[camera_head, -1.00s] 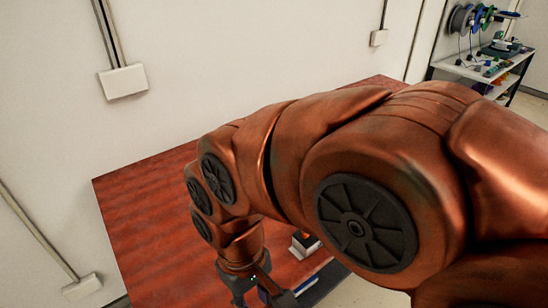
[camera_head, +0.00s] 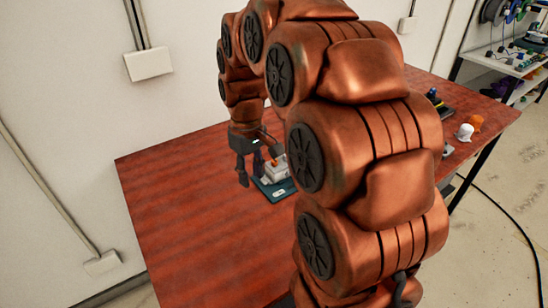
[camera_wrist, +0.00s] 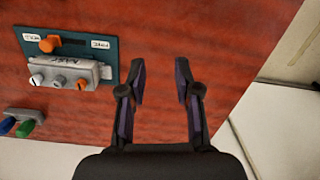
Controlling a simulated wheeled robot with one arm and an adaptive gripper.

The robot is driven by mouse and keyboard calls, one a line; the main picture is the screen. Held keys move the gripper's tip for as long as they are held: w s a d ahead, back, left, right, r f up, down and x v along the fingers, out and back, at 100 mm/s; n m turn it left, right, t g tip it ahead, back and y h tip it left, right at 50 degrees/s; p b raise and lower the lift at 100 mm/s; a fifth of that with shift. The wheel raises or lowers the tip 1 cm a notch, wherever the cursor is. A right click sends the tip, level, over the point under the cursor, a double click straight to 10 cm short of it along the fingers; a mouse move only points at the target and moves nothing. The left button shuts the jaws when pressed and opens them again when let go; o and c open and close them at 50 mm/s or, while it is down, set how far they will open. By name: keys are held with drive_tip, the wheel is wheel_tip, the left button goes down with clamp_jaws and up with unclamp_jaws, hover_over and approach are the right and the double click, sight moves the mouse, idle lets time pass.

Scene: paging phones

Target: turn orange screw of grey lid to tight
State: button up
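The grey lid (camera_wrist: 62,68) is on a teal base (camera_wrist: 90,30) lying on the red-brown table, at the left of the wrist view. Along its front edge are a white knob, a grey knob and a small orange screw (camera_wrist: 82,84). Another orange part (camera_wrist: 49,43) is on the teal base behind the lid. In the head view the grey lid (camera_head: 277,174) is beside my gripper (camera_head: 250,180), partly hidden by my arm. My gripper (camera_wrist: 160,82) is open and empty, its fingers apart to the right of the lid. I cannot tell how tight the screw is.
A grey block with blue and green buttons (camera_wrist: 22,122) lies at the wrist view's lower left. White and orange items (camera_head: 466,131) stand at the table's right end. The table's left part (camera_head: 180,200) is clear. A shelf (camera_head: 510,60) stands far right.

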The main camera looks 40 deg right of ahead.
drive_tip(key=w+d+f, duration=0.1)
drive_tip(key=w+d, duration=0.5)
approach(275, 167)
drive_tip(key=shift+w+r+n+t, duration=0.1)
drive_tip(key=shift+r+n+t, duration=0.3)
drive_tip(key=shift+d+f+p, duration=0.2)
drive_tip(key=shift+f+p, duration=1.2)
drive_tip(key=shift+f, duration=2.5)
clamp_jaws()
